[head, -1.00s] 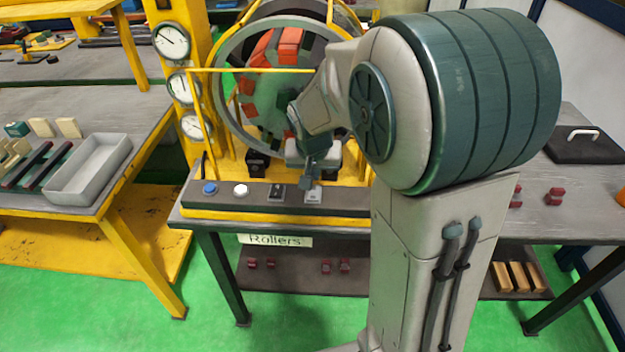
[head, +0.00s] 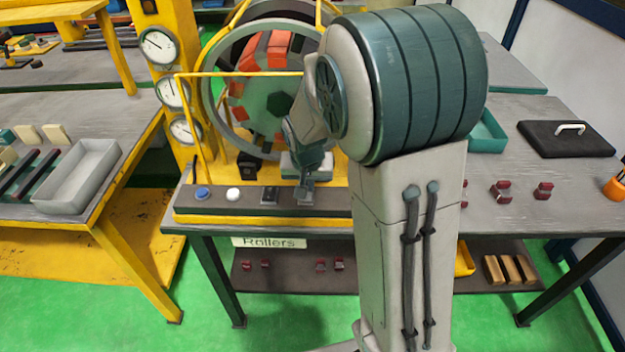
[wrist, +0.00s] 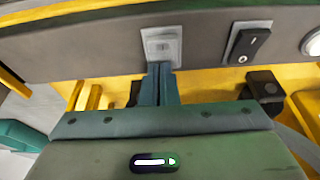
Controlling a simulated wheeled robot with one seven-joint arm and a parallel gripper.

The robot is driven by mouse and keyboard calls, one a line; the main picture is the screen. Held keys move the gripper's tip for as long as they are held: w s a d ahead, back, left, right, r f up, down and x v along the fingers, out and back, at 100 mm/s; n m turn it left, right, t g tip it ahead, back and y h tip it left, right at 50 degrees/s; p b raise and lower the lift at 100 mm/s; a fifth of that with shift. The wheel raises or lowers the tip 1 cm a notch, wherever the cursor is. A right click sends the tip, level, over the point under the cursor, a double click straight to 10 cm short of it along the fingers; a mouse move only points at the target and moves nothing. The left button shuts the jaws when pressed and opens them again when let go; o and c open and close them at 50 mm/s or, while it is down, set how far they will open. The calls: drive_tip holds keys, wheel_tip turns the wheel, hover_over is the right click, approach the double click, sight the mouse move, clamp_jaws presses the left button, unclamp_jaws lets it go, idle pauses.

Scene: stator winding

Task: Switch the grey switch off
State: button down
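The grey switch (wrist: 161,47) is a light grey plate with a small rocker on the dark control panel, in the upper middle of the wrist view. In the head view the grey switch (head: 305,199) is the rightmost control and is partly covered by my gripper. My gripper (wrist: 160,70) has its two fingers together with nothing seen between them. The fingertips are at the lower edge of the switch plate in the wrist view; I cannot tell whether they touch it. In the head view my gripper (head: 307,187) points down just over the switch.
A black switch (wrist: 247,43) sits beside the grey one. A white button (head: 233,194) and a blue button (head: 202,193) are further left on the panel (head: 330,199). The stator ring (head: 214,90) and a yellow frame (head: 240,74) stand behind.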

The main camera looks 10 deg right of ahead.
drive_tip(key=shift+s+a+f, duration=0.1)
drive_tip(key=shift+s+a, duration=0.35)
drive_tip(key=shift+s, duration=0.5)
drive_tip(key=shift+r, duration=0.3)
drive_tip(key=p+v, duration=0.1)
drive_tip(key=v, duration=1.2)
drive_tip(key=shift+r, duration=0.25)
drive_tip(key=shift+d, duration=0.2)
